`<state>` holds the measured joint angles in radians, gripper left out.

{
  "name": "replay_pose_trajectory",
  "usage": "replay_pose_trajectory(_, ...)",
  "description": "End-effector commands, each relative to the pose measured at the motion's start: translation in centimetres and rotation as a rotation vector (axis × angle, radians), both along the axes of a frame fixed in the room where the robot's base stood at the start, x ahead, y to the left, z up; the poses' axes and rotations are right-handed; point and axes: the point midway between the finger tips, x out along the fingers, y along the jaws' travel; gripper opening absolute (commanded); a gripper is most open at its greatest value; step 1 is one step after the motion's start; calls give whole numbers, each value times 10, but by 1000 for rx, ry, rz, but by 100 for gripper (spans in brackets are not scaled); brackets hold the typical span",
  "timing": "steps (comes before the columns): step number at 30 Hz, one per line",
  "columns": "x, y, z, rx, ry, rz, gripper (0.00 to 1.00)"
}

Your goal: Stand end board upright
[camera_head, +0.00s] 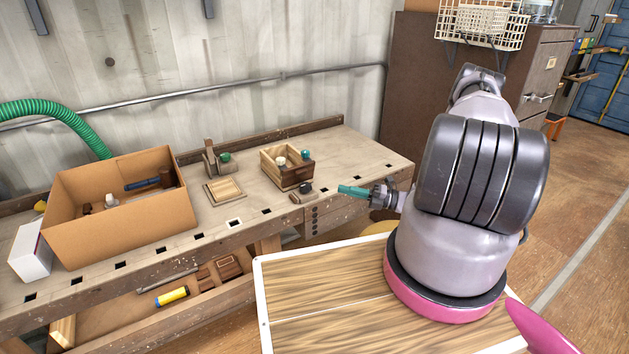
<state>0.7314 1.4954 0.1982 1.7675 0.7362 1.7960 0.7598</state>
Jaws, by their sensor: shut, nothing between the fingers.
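No piece is clearly marked as the end board. A small light wooden framed panel (224,191) lies flat on the workbench (340,150). Behind it stands a small wooden piece with an upright part (209,158), with a green round item (225,157) at it. To the right is an open wooden box (288,178) holding small round items. A small brown block with a dark knob (303,191) sits at the bench's front edge. My gripper (343,190), with teal fingers, is shut and empty, pointing left, to the right of that block. Touching cannot be told.
A large open cardboard box (130,222) with loose items fills the bench's left side, a white carton (30,252) beside it. A brown cabinet (415,75) stands behind my arm. The bench's back right is clear. A lower shelf holds a yellow-blue cylinder (172,296).

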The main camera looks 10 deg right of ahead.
Motion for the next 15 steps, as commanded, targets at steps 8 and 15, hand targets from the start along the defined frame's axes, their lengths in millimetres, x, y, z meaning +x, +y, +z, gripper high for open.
replay_pose_trajectory(8, 7, 16, -5, 30, 24, -22, 0)
replay_pose_trajectory(15, 27, 60, 2, 29, 24, -19, 0)
